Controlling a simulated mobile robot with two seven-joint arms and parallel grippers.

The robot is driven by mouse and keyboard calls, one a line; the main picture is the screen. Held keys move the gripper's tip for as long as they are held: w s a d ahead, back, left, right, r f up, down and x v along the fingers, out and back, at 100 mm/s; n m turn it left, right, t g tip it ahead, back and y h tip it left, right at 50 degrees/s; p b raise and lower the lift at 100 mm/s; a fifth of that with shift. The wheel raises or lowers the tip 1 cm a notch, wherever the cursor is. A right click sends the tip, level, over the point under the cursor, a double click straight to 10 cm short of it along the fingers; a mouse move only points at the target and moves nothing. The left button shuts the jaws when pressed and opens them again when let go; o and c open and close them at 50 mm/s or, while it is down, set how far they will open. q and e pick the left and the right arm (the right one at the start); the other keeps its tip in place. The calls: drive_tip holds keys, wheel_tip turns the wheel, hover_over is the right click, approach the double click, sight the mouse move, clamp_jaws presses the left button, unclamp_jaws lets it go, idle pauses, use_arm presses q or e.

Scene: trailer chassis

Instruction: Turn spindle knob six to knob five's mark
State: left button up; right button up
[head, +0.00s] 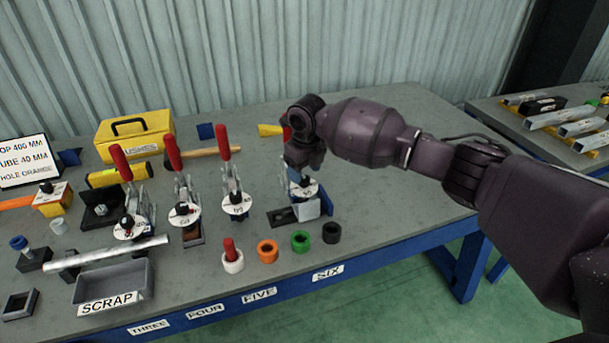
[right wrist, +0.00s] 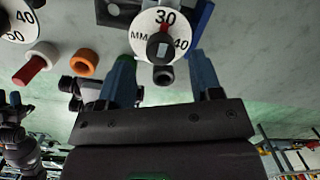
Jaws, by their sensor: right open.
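Knob six is a black knob (right wrist: 160,46) on a white round dial (right wrist: 145,22) showing 30, 40 and MM. A small red mark shows on it; its exact reading is too small to tell. In the head view this dial (head: 311,191) is the rightmost. Knob five (head: 236,199) sits on the dial to its left, with its red-handled clamp behind; its mark is too small to read. My right gripper (right wrist: 161,62) is open, its blue fingers either side of knob six with gaps. In the head view my wrist (head: 303,150) partly hides station six. My left gripper is not in view.
White, orange (head: 267,251), green (head: 300,241) and black (head: 331,232) rings stand in front of the dials. More red-handled clamps (head: 174,155) stand left. A scrap tray (head: 112,282) is at front left. The bench right of station six is clear.

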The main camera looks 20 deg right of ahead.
sight(306, 182)
wheel_tip(306, 182, up, 8)
drive_tip(key=shift+s, duration=0.45)
drive_tip(key=shift+f, duration=0.1)
